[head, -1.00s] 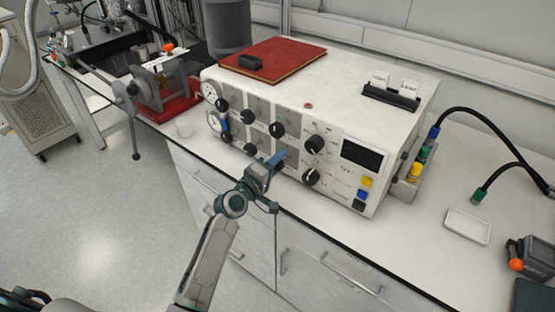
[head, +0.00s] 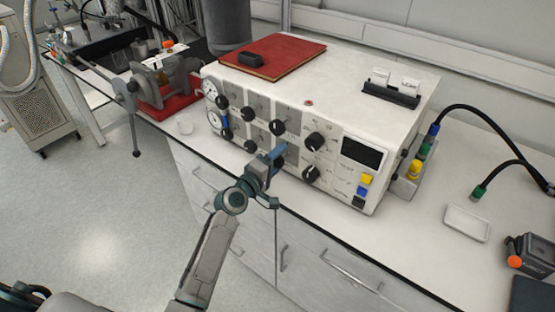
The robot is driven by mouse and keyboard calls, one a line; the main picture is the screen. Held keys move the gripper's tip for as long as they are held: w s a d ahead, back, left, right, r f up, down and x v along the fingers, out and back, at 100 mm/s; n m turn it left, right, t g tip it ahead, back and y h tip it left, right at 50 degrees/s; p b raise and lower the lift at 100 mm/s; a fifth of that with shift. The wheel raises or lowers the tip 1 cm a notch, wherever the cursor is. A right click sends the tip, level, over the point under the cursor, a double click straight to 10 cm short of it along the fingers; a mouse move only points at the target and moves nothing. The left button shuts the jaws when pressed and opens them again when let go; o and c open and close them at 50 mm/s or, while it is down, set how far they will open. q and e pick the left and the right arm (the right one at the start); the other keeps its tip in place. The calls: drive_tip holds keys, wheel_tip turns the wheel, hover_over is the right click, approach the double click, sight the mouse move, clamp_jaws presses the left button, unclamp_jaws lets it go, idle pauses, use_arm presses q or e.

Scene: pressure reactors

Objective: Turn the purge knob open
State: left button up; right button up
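A white control unit (head: 385,137) stands on the bench with several black knobs in two rows on its front panel. The upper row includes a large knob (head: 315,141) and a smaller knob (head: 277,128); the lower row includes a large knob (head: 311,173) and a small knob (head: 250,146). The labels are too small to read, so I cannot tell which is the purge knob. My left gripper (head: 279,178) is in front of the lower panel, its fingers apart and empty. It hides part of the lower row; contact is unclear. My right gripper is not in view.
A red book (head: 268,58) with a small black object lies on the unit. Coloured connectors with black cables (head: 468,115) are at its right, near a white tray (head: 467,223). A red-based clamp device (head: 165,95) stands left. The bench's front strip is narrow.

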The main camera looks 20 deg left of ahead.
use_arm(q)
drive_tip(key=b+v, duration=0.1)
drive_tip(key=v, duration=0.9)
drive_tip(key=shift+s+b, duration=0.3)
drive_tip(key=shift+s, duration=0.1)
drive_tip(key=shift+a, duration=0.15)
